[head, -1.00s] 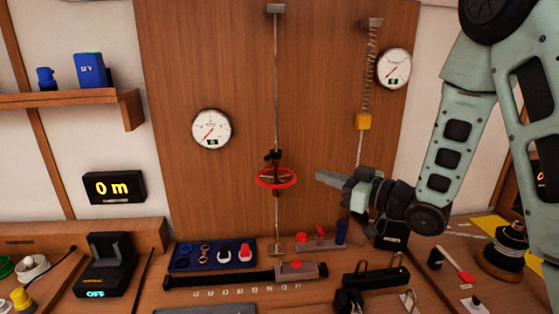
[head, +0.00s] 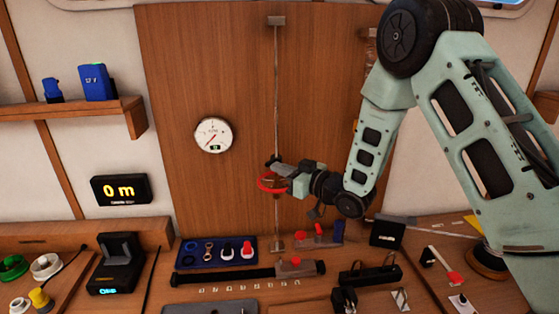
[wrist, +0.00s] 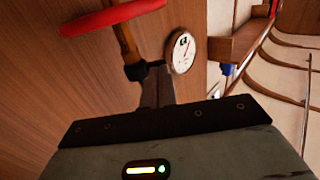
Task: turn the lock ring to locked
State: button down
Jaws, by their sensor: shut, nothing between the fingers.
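A small dark fitting (head: 272,161) sits on the rod just above the ring, and a dark fitting (wrist: 135,71) shows near my fingers in the wrist view. I cannot tell which part is the lock ring, and no locked mark is readable. My gripper (head: 275,168) is shut and empty, its tips close to the rod and fitting; contact is unclear.
A round gauge (head: 214,135) hangs left of the rod. Below are a blue tray (head: 182,264) with small parts, a long black bar (head: 225,277) and a black box (head: 387,234). My arm covers the right side.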

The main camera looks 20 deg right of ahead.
jog(key=shift+w+a, duration=0.2)
jog(key=shift+w, duration=0.1)
